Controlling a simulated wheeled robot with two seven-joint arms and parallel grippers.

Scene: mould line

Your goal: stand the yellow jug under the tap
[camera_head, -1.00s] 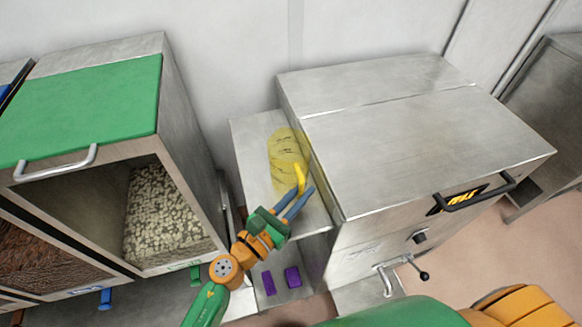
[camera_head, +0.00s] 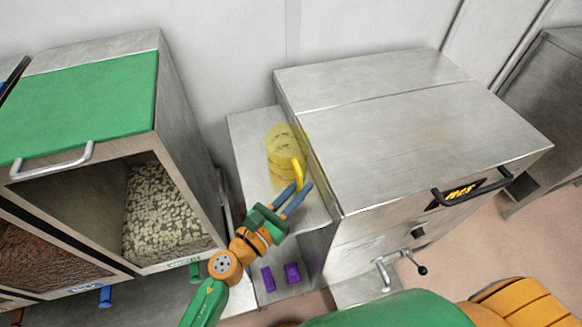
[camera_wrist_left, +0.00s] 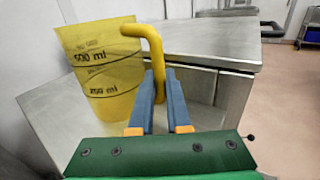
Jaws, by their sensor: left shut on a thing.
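The yellow jug (camera_head: 282,150) is see-through with black marks. It is at the steel side shelf, left of the steel machine; whether it touches the shelf I cannot tell. My left gripper (camera_head: 299,189) is shut on the jug's solid yellow handle. In the left wrist view the jug (camera_wrist_left: 102,70) looks roughly upright, its handle (camera_wrist_left: 155,55) between the blue fingers (camera_wrist_left: 160,85). The tap (camera_head: 384,275) with a black-knobbed lever is low on the machine's front, right of the gripper. My right gripper is not in view.
The steel machine (camera_head: 420,135) with a black handle stands right of the side shelf (camera_head: 245,135). A green-lidded bin (camera_head: 80,105) of pale pellets stands at left. Two purple objects (camera_head: 292,273) lie below the shelf. A ledge (camera_head: 362,290) is under the tap.

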